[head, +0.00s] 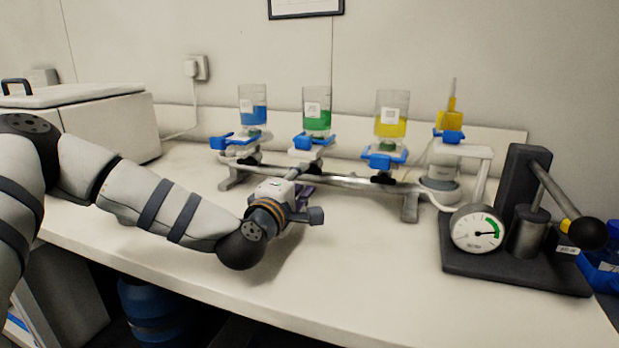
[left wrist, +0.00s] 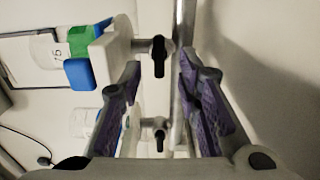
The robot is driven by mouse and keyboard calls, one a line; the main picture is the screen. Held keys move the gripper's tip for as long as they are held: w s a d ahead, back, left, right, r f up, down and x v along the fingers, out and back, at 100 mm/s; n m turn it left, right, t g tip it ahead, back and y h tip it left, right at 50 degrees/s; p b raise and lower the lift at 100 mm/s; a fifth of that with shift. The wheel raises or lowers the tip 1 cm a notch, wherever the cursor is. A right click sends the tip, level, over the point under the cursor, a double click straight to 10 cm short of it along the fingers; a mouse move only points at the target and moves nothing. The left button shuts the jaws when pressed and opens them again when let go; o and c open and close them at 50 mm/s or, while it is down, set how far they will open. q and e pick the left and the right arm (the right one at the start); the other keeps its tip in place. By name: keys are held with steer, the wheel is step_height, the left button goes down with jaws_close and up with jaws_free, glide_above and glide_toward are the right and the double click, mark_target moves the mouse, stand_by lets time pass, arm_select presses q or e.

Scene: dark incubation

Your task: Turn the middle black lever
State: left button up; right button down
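The metal manifold (head: 350,182) on the bench carries three cups with blue, green and yellow liquid. The middle cup (head: 317,112) holds green liquid. My left gripper (head: 304,198) is in front of the manifold below this cup and partly hides that spot. In the left wrist view the gripper (left wrist: 158,62) is open, with purple pads on either side of the metal pipe (left wrist: 184,25). The middle black lever (left wrist: 158,56) shows between the fingertips, with no visible contact. Another black lever (left wrist: 160,140) shows lower between the fingers. The right black lever (head: 382,178) shows under the yellow cup. My right gripper is out of view.
A press with a dial gauge (head: 478,232) stands at the right of the bench. A white box (head: 110,125) stands at the left. The bench front (head: 350,265) is clear.

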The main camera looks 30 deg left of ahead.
mark_target(309, 172)
arm_select(q)
steer(key=x, duration=0.2)
steer(key=shift+w+a, duration=0.1)
steer(key=shift+w, duration=0.25)
steer(key=shift+w+a+r, duration=0.1)
steer(key=shift+w, duration=0.25)
steer(key=shift+c, duration=0.2)
jaws_close()
